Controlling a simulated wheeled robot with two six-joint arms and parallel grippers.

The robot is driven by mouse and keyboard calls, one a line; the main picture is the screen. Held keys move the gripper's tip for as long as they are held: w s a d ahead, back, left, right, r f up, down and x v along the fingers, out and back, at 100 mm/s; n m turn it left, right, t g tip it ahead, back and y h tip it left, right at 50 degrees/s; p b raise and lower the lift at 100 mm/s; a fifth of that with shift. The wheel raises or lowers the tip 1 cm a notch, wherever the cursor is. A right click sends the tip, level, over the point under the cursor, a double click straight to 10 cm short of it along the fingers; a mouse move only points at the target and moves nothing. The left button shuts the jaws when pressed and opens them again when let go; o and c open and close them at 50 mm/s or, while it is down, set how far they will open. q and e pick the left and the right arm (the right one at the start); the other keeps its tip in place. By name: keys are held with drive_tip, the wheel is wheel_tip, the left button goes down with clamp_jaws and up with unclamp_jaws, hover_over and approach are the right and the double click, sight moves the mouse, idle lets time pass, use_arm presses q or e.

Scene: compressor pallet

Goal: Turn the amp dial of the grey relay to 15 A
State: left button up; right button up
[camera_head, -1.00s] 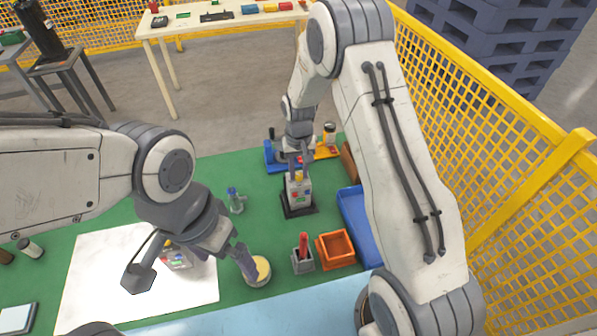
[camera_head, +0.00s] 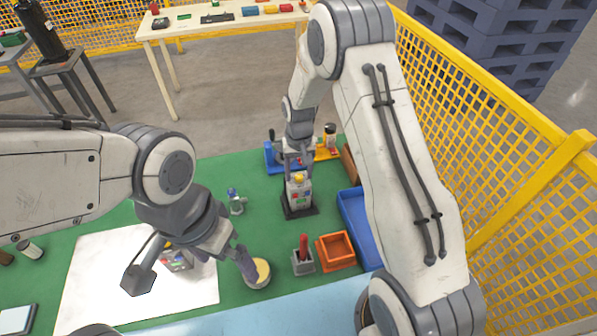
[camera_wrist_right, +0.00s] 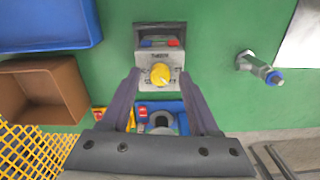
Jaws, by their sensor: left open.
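The grey relay (camera_head: 298,198) stands upright on a black base on the green mat. Its yellow dial (camera_wrist_right: 160,74) faces the right wrist camera; I cannot read its setting. My right gripper (camera_wrist_right: 160,80) is open, with one finger to each side of the dial in the right wrist view, apart from it. In the head view it hangs just above the relay. My left gripper (camera_head: 226,265) is open beside a second grey device (camera_head: 178,259) on a white sheet, near a round yellow-topped piece (camera_head: 260,272). The left fingers are partly hidden by the wrist.
A blue tray (camera_head: 354,213) and an orange bin (camera_head: 336,251) are right of the relay. A grey holder with a red handle (camera_head: 303,257) stands in front. A valve-like fitting (camera_head: 236,203) is to the left. A blue fixture (camera_wrist_right: 171,108) is behind the relay. Yellow mesh fencing borders the right.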

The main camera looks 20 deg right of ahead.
sight(299, 176)
wheel_tip(299, 176, up, 10)
drive_tip(key=b, duration=0.2)
drive_tip(key=shift+r, duration=0.25)
idle(0.3)
